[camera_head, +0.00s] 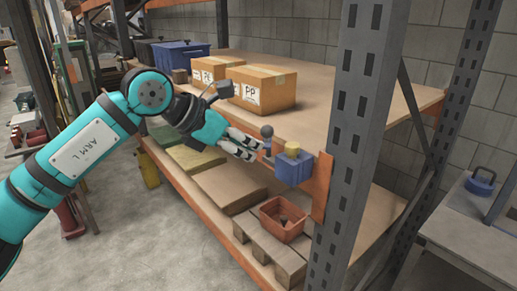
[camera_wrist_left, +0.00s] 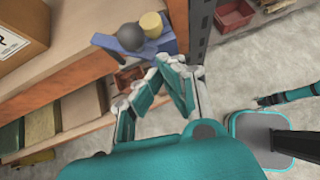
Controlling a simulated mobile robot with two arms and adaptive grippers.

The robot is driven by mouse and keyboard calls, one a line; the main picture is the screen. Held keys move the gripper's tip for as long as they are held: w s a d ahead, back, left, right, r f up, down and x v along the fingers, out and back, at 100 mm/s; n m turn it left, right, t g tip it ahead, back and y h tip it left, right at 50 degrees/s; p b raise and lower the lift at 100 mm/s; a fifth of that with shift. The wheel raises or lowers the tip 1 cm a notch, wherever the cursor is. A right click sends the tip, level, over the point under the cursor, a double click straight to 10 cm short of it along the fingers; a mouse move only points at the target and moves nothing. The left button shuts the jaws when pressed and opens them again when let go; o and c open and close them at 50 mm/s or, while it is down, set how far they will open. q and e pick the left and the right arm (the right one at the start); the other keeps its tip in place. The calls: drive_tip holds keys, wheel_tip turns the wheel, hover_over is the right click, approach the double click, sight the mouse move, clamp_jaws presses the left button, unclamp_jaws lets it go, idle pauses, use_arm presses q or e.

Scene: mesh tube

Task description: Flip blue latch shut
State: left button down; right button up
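The blue latch (camera_head: 293,170) is a small blue block at the shelf's front edge, beside the grey upright. In the left wrist view the left gripper (camera_wrist_left: 146,82) is short of the latch; contact cannot be told.
Two cardboard boxes (camera_head: 262,87) and a blue crate (camera_head: 180,54) stand on the upper shelf. A red-orange bin (camera_head: 283,218) sits on the pallet below the latch. The grey upright (camera_head: 361,105) is close on the right. The aisle floor (camera_head: 145,245) is clear.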

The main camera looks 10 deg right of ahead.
use_arm(q)
drive_tip(key=s+b+v, duration=0.2)
drive_tip(key=v, duration=0.8)
drive_tip(key=shift+d, duration=0.25)
use_arm(e)
drive_tip(key=shift+s+a+f, duration=0.1)
drive_tip(key=shift+a+f, duration=0.05)
drive_tip(key=shift+f, duration=0.5)
drive_tip(key=shift+s+a+f, duration=0.1)
drive_tip(key=shift+f, duration=0.5)
